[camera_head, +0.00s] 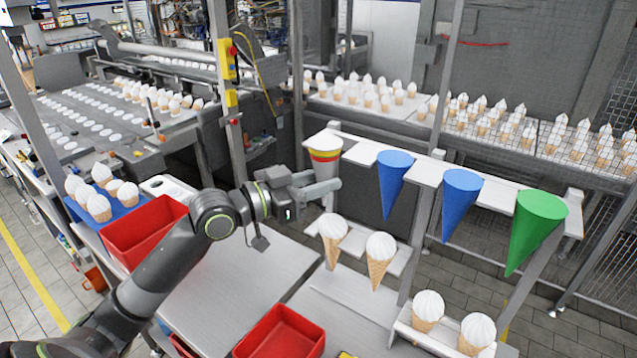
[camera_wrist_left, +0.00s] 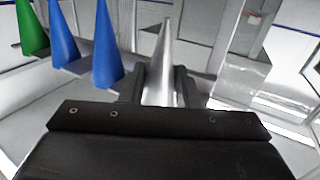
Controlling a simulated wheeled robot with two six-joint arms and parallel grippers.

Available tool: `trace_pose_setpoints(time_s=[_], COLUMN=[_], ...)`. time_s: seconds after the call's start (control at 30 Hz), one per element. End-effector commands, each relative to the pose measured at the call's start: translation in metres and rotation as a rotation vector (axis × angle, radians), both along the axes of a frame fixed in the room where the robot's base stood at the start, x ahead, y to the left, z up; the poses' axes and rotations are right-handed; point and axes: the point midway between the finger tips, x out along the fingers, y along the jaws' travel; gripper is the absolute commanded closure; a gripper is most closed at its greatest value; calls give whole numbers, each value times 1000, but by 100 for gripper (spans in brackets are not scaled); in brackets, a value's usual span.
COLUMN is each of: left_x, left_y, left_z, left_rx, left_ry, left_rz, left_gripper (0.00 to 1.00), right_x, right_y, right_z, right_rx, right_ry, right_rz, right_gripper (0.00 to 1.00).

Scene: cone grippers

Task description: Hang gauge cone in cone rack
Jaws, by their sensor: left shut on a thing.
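The gauge cone (camera_head: 324,157), pale with red, yellow and green bands near its wide top, is upright, tip down, at the left end of the cone rack (camera_head: 424,172). My left gripper (camera_head: 322,187) is shut on it below the bands. In the left wrist view the silver gauge cone (camera_wrist_left: 162,65) stands between the fingers (camera_wrist_left: 158,90), its tip toward the top of the picture. I cannot tell whether the cone sits in a rack opening. Two blue cones (camera_head: 395,180) (camera_head: 460,200) and a green cone (camera_head: 535,228) hang in the rack. My right gripper is not in view.
Ice cream cones (camera_head: 380,258) stand in lower holders below the rack. Red bins (camera_head: 145,230) (camera_head: 280,335) are at left and front. A blue tray (camera_head: 105,207) holds several more ice creams. The steel tabletop (camera_head: 240,285) under my left arm is mostly clear.

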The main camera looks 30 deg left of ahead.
Motion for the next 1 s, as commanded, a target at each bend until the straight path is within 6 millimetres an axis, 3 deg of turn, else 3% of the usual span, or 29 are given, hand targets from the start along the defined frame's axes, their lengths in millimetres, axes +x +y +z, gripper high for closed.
trace_pose_setpoints(time_s=[1.0], left_x=[29], left_y=[-4], left_z=[0], left_rx=[0], left_ry=[-2], left_rz=[0], left_gripper=[91], right_x=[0], right_y=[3], right_z=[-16], right_rx=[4], right_ry=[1], right_rz=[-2], right_gripper=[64])
